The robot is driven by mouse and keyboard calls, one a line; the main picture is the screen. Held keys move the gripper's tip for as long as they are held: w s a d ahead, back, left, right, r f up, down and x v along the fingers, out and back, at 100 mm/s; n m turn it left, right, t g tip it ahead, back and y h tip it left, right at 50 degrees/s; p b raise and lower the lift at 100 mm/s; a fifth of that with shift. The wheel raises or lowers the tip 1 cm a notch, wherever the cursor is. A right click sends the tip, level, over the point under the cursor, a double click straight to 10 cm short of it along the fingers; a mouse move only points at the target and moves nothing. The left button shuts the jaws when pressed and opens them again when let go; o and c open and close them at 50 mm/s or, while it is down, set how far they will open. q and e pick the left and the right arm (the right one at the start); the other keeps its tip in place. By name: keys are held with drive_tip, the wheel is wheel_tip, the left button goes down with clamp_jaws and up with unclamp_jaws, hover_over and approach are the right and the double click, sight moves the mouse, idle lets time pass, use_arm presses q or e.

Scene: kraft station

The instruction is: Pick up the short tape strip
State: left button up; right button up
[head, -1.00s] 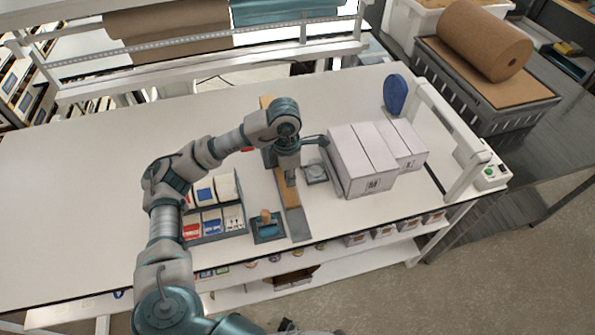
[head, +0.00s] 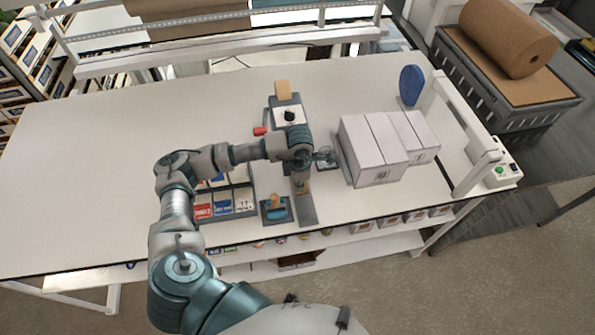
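A long grey tape dispenser (head: 289,114) stands on the bench, with a tan roll (head: 283,90) at its far end. A short brown strip (head: 301,188), which looks like the tape strip, shows on its near end, partly covered by my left wrist. My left gripper (head: 301,178) points down over this near end. Its fingers are small and mostly hidden under the wrist, so I cannot tell their opening or whether they touch the strip. My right gripper is not in view.
White cartons (head: 375,150) stand close to the right. A holder with a blue item (head: 275,211) sits beside the dispenser's near end, and a card rack (head: 225,205) is left of it. The bench's left side is clear.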

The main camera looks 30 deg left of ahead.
sight(299, 194)
use_arm(q)
wheel_tip(299, 194, down, 3)
drive_tip(key=shift+f+p, duration=0.15)
drive_tip(key=shift+p, duration=0.25)
drive_tip(key=shift+f, duration=0.15)
clamp_jaws()
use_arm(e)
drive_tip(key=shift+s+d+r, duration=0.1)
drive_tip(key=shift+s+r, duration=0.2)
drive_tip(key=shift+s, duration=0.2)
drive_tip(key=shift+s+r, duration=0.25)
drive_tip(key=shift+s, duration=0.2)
